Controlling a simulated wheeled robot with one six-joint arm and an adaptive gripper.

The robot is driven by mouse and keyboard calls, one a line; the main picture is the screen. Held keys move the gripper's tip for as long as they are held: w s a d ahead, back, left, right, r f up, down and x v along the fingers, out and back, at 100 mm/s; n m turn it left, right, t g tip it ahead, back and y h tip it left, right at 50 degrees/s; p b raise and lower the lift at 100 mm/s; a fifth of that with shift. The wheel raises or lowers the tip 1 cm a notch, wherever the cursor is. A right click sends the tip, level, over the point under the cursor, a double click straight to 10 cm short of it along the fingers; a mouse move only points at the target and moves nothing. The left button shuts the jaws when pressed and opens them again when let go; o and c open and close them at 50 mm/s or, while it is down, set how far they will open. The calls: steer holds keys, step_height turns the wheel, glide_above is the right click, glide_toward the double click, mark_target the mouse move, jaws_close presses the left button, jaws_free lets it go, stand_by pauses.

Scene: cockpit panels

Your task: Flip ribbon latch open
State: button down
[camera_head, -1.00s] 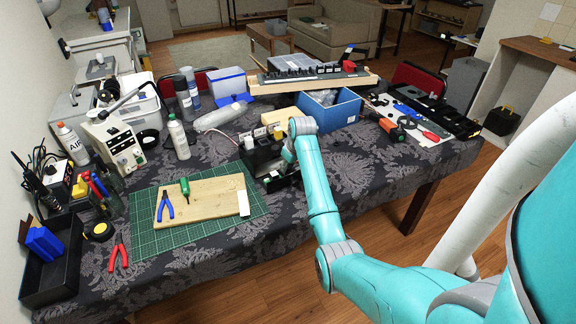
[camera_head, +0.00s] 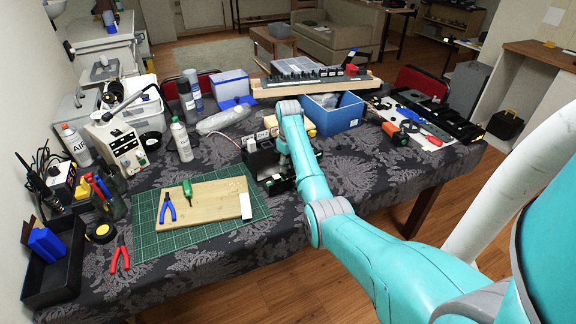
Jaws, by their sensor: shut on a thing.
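My gripper (camera_head: 284,161) is at a black box-like device (camera_head: 262,160) in the middle of the table, just right of the wooden board. My teal arm reaches over from the right and covers much of the device. The fingers are small and mostly hidden behind the arm's end, shut on a part of the device. The ribbon latch itself is too small and hidden to make out.
A green cutting mat (camera_head: 150,240) with a wooden board (camera_head: 215,203), blue pliers (camera_head: 168,208) and a green screwdriver (camera_head: 187,190) lies to the left. A blue bin (camera_head: 340,115) stands behind my arm. Red pliers (camera_head: 120,257) lie at front left.

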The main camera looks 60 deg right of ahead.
mark_target(288, 164)
steer(key=c, duration=0.8)
jaws_free()
step_height(288, 164, up, 8)
steer(key=shift+f, duration=0.25)
steer(key=shift+s, duration=0.1)
